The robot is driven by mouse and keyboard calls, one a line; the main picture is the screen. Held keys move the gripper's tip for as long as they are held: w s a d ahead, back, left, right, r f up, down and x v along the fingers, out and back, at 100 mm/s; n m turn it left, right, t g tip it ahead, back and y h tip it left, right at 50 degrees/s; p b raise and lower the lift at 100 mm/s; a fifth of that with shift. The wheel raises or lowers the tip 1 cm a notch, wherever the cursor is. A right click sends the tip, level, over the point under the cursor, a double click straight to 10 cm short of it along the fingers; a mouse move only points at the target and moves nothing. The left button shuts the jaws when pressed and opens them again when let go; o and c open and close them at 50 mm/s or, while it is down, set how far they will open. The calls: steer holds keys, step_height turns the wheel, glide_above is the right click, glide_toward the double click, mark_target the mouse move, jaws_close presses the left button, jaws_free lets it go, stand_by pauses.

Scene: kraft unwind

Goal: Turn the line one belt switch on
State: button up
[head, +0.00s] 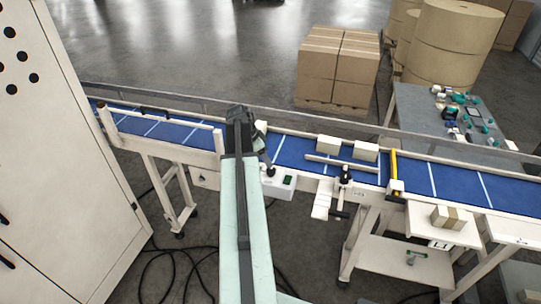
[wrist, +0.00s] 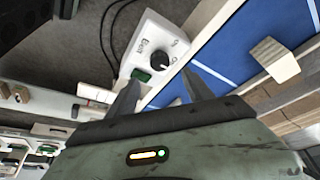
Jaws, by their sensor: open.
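The belt switch is a white box (head: 283,187) on the near side of the blue conveyor, with a black knob and a green part on its face. In the wrist view the box (wrist: 146,35) shows the black knob (wrist: 159,60), a green rectangular part (wrist: 140,76) and printed lettering. I cannot tell which setting the knob is at. My gripper (wrist: 160,88) is open and empty, its two dark fingers apart and pointing toward the knob and box. In the head view my gripper (head: 264,157) is just above the knob; contact cannot be told.
The blue conveyor belt (head: 290,151) runs behind the box, with pale blocks (head: 328,144) on it. A yellow post (head: 393,172) and a black-knobbed bracket (head: 345,174) stand to the right. A large white cabinet (head: 70,150) fills the left. Cables lie on the floor.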

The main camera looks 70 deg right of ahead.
mark_target(271, 170)
steer(key=b+x, duration=0.7)
steer(key=x, duration=0.1)
steer(key=shift+w+a+f+b, duration=0.1)
steer(key=shift+f+b, duration=0.05)
steer(key=shift+b, duration=0.2)
